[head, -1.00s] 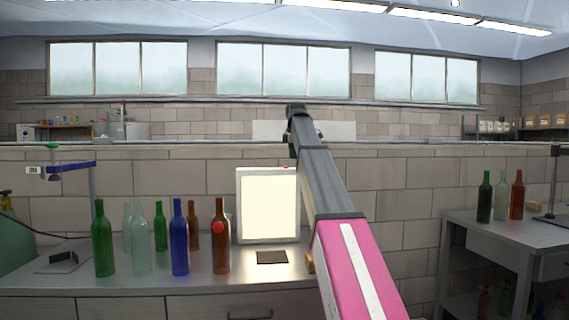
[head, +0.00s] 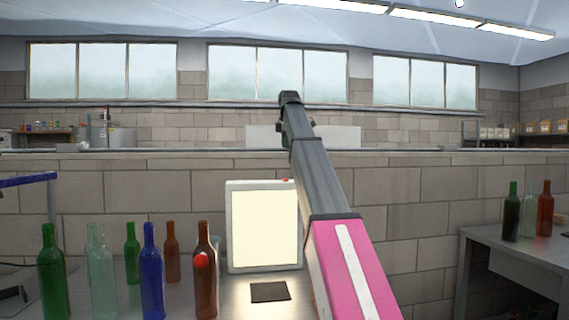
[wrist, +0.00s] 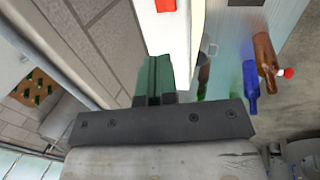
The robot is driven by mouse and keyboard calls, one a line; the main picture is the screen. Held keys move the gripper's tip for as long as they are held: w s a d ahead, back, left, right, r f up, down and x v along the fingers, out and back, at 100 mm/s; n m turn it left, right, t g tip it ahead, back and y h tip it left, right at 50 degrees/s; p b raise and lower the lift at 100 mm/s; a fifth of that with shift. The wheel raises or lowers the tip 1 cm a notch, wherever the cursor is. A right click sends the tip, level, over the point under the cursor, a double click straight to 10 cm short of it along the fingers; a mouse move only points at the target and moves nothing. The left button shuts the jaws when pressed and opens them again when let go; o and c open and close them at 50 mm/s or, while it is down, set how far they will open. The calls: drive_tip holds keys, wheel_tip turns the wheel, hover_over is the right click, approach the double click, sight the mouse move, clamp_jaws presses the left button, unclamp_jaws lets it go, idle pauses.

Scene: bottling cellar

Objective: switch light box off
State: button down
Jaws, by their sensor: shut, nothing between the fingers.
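The light box (head: 265,231) stands upright on the bench against the block wall, its panel glowing pale yellow. A red button (head: 286,181) sits on its top edge near the right corner. In the wrist view the red button (wrist: 165,5) is at the top edge and the light box's white side (wrist: 182,28) runs below it. My gripper's dark green fingers (wrist: 157,60) are shut and empty, pointing toward the box and apart from the button in the picture. In the head view my arm rises right of the box; its wrist end is above the box and the fingertips are hard to make out.
Several bottles stand left of the box, including a blue bottle (head: 152,271) and a brown bottle with a red spot (head: 206,285). A dark flat pad (head: 270,291) lies before the box. A side table (head: 510,252) with bottles is at the right.

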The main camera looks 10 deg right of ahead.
sight(285, 179)
drive_tip(key=x, duration=1.2)
drive_tip(key=shift+f, duration=0.2)
drive_tip(key=shift+w+f, duration=0.25)
drive_tip(key=shift+f, duration=0.3)
